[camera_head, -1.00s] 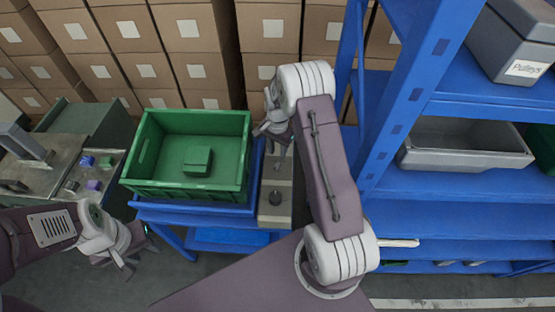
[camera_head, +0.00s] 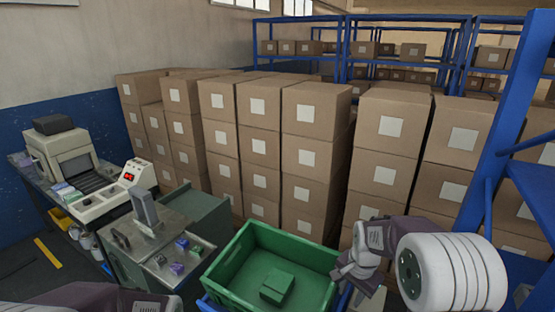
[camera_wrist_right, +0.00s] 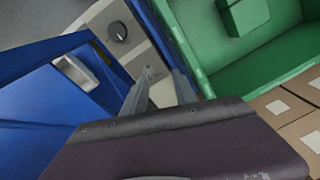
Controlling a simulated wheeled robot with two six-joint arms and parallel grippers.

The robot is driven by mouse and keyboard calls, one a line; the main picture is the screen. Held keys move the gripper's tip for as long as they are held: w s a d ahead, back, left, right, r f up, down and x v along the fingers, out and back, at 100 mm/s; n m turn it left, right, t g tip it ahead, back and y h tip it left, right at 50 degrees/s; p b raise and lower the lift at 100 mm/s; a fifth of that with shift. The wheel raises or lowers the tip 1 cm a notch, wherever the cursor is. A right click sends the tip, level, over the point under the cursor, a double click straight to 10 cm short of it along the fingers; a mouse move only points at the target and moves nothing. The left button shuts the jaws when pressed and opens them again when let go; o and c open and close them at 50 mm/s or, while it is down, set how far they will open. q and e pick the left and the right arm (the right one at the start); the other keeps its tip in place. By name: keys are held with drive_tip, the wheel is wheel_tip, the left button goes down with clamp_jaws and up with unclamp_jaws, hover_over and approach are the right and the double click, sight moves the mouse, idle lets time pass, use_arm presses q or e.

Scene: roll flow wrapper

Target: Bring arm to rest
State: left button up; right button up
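My right gripper (camera_head: 350,268) is by the right rim of the green crate (camera_head: 300,253). In the right wrist view its two fingers (camera_wrist_right: 163,75) stand apart with nothing held between them. The crate (camera_wrist_right: 275,60) shows at the upper right there, with a small green box (camera_wrist_right: 243,16) inside; the box also lies in the crate in the head view (camera_head: 277,287). My left arm (camera_head: 90,298) shows only as a strip along the bottom left edge, and its gripper is out of the picture.
A grey unit with a black knob (camera_wrist_right: 118,32) and a blue frame (camera_wrist_right: 60,110) lie close to the right gripper. Stacked cartons (camera_head: 310,130) stand behind the crate. Blue shelving (camera_head: 510,130) rises at the right. A machine with a conveyor (camera_head: 85,165) stands at the left.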

drive_tip(key=s+a+n, duration=0.2)
drive_tip(key=s+n, duration=0.3)
drive_tip(key=s, duration=0.3)
drive_tip(key=s+a+f+n, duration=0.1)
drive_tip(key=s+a+n, duration=0.1)
drive_tip(key=s+n, duration=0.3)
drive_tip(key=s, duration=0.3)
drive_tip(key=shift+s+f, duration=0.2)
drive_tip(key=shift+f, duration=0.1)
drive_tip(key=shift+s, duration=0.1)
